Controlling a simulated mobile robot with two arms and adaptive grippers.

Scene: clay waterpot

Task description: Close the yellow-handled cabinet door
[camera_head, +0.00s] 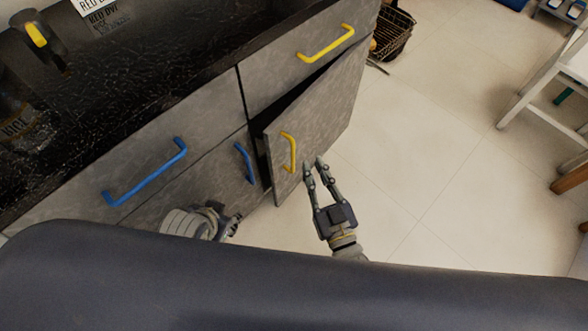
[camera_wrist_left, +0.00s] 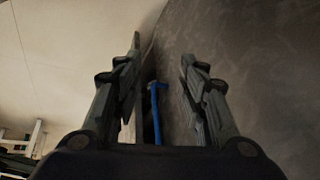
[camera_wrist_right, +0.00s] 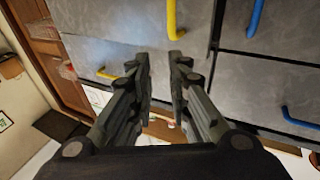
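The grey cabinet door (camera_head: 322,118) with the vertical yellow handle (camera_head: 289,152) stands ajar, with a dark gap along its left and top edges. My right gripper (camera_head: 313,164) is just right of that handle, in front of the door, with its fingers slightly apart and nothing between them. The right wrist view shows the yellow handle (camera_wrist_right: 172,20) just beyond the fingertips, apart from them. My left gripper (camera_head: 235,222) is low by the neighbouring blue-handled door, partly hidden by its own arm. In the left wrist view its fingers (camera_wrist_left: 160,60) are apart and empty.
A drawer with a yellow handle (camera_head: 327,44) is above the door. Blue handles (camera_head: 244,162) mark the door and drawer on the left. A wire basket (camera_head: 392,32) is beyond the cabinet and a white chair (camera_head: 548,75) at right. The tiled floor between is clear.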

